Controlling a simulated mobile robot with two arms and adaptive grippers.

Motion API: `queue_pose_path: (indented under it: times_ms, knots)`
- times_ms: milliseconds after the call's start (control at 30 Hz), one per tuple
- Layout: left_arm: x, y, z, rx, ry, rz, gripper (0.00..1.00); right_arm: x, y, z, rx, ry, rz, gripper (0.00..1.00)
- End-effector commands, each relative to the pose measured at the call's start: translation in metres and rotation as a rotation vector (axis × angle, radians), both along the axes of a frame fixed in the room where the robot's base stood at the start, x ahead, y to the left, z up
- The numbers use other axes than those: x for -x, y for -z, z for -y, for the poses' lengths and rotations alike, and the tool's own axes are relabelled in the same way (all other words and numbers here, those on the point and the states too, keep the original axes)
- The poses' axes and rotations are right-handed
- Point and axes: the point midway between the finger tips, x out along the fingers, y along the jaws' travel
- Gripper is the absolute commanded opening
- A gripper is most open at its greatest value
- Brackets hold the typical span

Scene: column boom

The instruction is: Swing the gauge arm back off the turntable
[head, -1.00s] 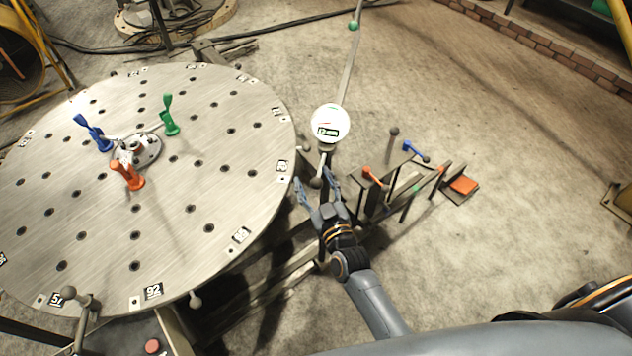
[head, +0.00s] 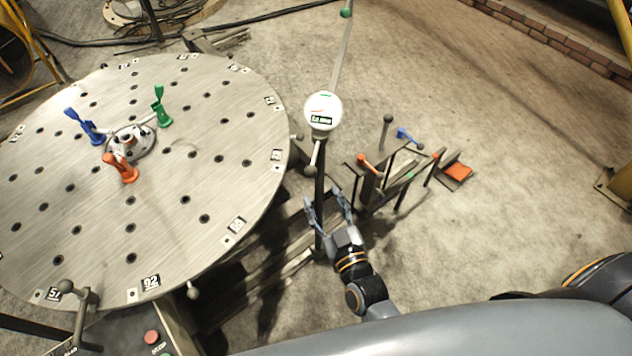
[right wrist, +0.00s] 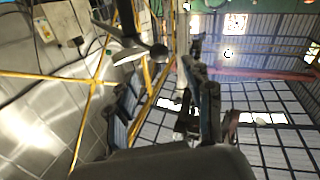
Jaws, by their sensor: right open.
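The gauge arm stands on a dark post just right of the turntable (head: 240,215). Its round white gauge (head: 323,111) sits at the post's top. A thin bar (head: 341,62) runs from there towards the back to a green ball (head: 346,12), over the floor and clear of the turntable. A short lever with a dark knob (head: 310,171) hangs below the gauge. My right gripper (head: 328,197) is open and empty beside the lower post, below the knob. In the right wrist view its fingers (right wrist: 168,95) are apart. My left gripper is out of view.
Blue (head: 90,133), green (head: 161,107) and orange (head: 121,168) clamps stand around the turntable's hub. A frame with orange (head: 368,163) and blue (head: 405,135) handles stands right of the post. Open floor lies beyond it.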

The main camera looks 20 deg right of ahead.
Motion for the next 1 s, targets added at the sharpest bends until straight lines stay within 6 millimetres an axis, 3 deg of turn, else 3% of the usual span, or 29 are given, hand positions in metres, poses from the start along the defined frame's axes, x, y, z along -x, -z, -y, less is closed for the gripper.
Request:
queue_pose_path:
  times_ms: [233,833,933,1000]
  knots:
    - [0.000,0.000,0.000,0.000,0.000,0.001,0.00,0.024,0.000,0.002,-0.002,0.000,0.001,0.52]
    - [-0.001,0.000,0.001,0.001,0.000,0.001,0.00,0.026,0.002,0.002,-0.001,-0.001,-0.003,0.52]
    - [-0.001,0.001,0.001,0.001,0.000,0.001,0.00,0.028,0.021,0.000,0.003,-0.014,-0.044,0.52]
    - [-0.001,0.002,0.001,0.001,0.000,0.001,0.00,0.032,0.051,-0.002,0.005,-0.031,-0.111,0.52]
